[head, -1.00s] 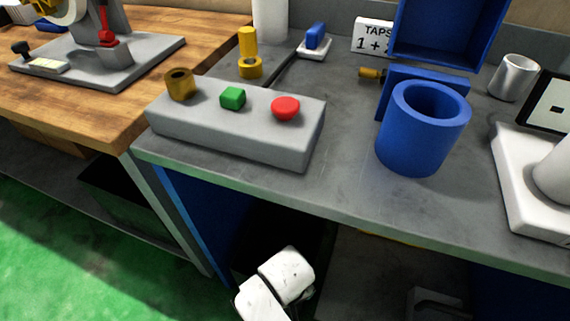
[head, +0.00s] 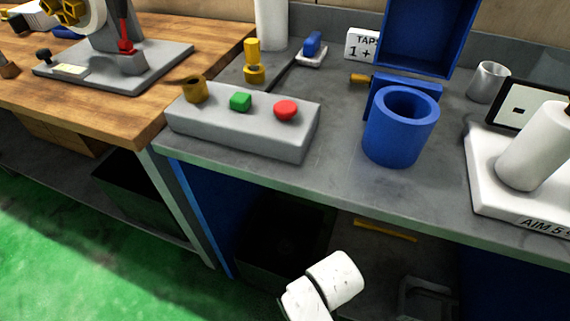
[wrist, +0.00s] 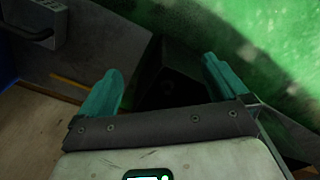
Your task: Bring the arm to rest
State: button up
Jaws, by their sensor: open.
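My gripper (wrist: 162,88) shows in the wrist view with its two teal fingers spread apart and nothing between them. It points down toward a dark bin and the green floor (wrist: 265,50). In the head view, a white part of my arm (head: 325,285) is at the bottom centre, below the front edge of the grey bench (head: 330,190). The gripper itself does not show in the head view.
A grey control box (head: 240,122) with green and red buttons stands on the bench. A blue cup (head: 400,130) and a white stand (head: 490,190) are to its right. A wooden bench (head: 120,105) is at left. Open green floor (head: 90,250) lies at lower left.

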jog(key=s+d+r+m+p, duration=0.2)
jog(key=s+d+r+p, duration=0.4)
jog(key=d+r, duration=0.3)
jog(key=s+d+r+m+p, duration=0.2)
jog(key=s+d+r+p, duration=0.5)
jog(key=d+r+p, duration=0.2)
notch_tip(320, 180, up, 3)
jog(key=shift+d+f+t, duration=0.1)
jog(key=shift+d+t, duration=0.3)
jog(key=shift+d, duration=0.05)
